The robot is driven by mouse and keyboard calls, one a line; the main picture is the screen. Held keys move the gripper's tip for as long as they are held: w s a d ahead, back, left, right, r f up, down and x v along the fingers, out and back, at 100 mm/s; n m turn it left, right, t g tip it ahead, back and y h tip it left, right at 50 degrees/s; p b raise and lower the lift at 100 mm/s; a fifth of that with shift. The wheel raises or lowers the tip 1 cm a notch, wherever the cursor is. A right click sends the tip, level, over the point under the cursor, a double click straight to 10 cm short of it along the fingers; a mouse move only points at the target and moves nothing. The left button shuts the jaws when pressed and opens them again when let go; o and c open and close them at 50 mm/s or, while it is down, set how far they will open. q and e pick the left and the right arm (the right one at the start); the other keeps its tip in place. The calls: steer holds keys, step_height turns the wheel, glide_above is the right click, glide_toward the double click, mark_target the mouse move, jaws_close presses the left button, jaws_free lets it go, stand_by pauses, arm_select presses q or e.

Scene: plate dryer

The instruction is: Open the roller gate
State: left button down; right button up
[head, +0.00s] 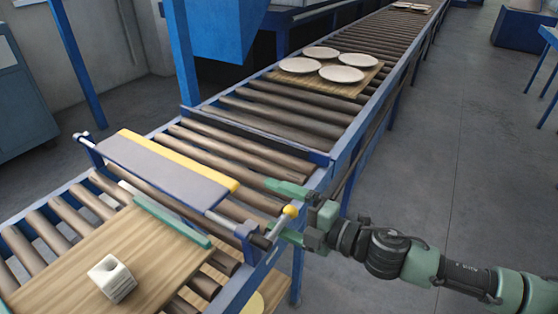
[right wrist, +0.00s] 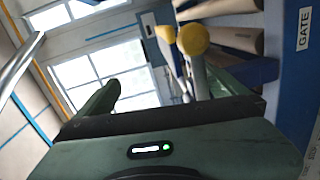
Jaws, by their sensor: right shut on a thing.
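The roller gate (head: 160,172) is a grey flap with a yellow edge, lying across the roller conveyor (head: 250,135). A rod along it ends at a blue bracket on the right side. There a lever with a yellow knob (head: 290,211) stands up. My right gripper (head: 279,209) comes in from the right, with its green fingers on either side of the lever and shut on it. The knob also shows in the right wrist view (right wrist: 193,39), beyond the gripper body. The contact itself is hidden. My left gripper is not in view.
A wooden board (head: 75,262) with a white block (head: 111,278) and a teal strip (head: 172,221) lies before the gate. Another board (head: 345,88) with several plates sits beyond it. A GATE label (right wrist: 304,30) marks the blue frame.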

steer(key=shift+s+a+r, duration=0.1)
steer(key=shift+s+r, duration=0.3)
steer(key=shift+r, duration=0.3)
steer(key=shift+s+d+f+b, duration=0.25)
steer(key=shift+d+b, duration=0.2)
steer(key=shift+b, duration=0.05)
steer(key=shift+c, duration=0.3)
steer(key=shift+s+d+f+b, duration=0.2)
steer(key=shift+s+d+b, duration=0.3)
steer(key=shift+s+d, duration=0.25)
steer(key=shift+c, duration=1.2)
steer(key=shift+d+f, duration=0.1)
steer(key=shift+d, duration=0.2)
steer(key=shift+c, duration=0.7)
steer(key=shift+b+v, duration=0.6)
steer(key=shift+v, duration=0.5)
steer(key=shift+c, duration=1.3)
steer(key=s+d+b, duration=0.1)
steer(key=s+d+f+b, duration=0.1)
steer(key=d+b, duration=0.1)
steer(key=shift+s+f, duration=0.1)
steer(key=shift+f, duration=0.15)
